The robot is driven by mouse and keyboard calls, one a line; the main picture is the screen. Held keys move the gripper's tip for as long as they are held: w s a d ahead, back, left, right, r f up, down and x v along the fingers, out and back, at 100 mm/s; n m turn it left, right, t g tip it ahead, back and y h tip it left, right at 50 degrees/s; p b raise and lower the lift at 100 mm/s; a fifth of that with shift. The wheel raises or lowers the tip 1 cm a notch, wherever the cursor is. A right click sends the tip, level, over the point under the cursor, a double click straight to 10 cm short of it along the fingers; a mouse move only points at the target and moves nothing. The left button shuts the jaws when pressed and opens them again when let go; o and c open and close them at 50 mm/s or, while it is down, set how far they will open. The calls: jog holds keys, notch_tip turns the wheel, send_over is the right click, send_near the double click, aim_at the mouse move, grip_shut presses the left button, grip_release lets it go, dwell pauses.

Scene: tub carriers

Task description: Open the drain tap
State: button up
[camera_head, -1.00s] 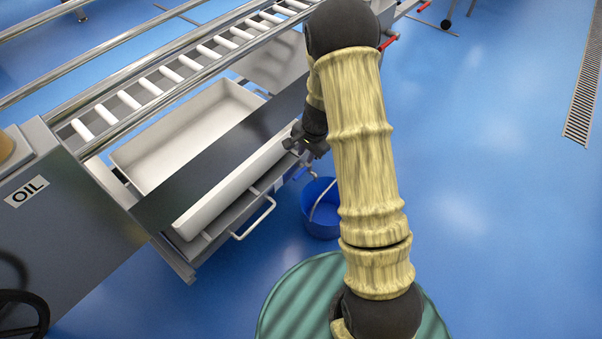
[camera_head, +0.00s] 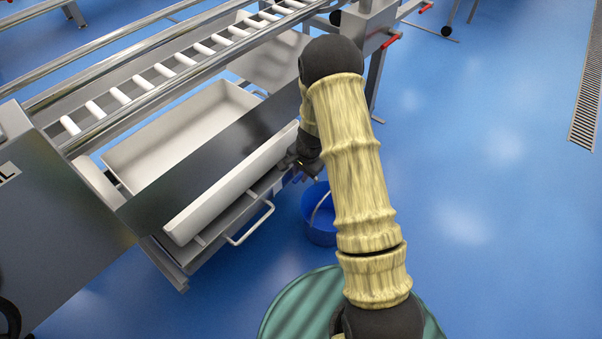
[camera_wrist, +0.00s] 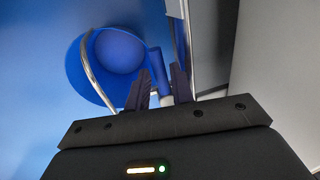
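The wrist view shows a short grey pipe (camera_wrist: 163,88), apparently part of the drain tap, beyond and between the fingertips of my gripper (camera_wrist: 160,82). The fingers stand apart, and I cannot tell whether they touch it. The tap's handle is not clear. In the head view my gripper (camera_head: 292,163) is at the right end of the white tub (camera_head: 215,200), mostly hidden by my wrist. A blue bucket (camera_head: 317,228) with a metal bail stands on the floor below; it also fills the upper left of the wrist view (camera_wrist: 80,72).
A steel carrier with a roller track (camera_head: 150,85) runs along the left, with a second white tray (camera_head: 125,155) beneath. A handle bar (camera_head: 252,228) sticks out in front. A green ribbed drum top (camera_head: 295,305) is near me. Blue floor is open at right.

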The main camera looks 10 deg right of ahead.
grip_shut()
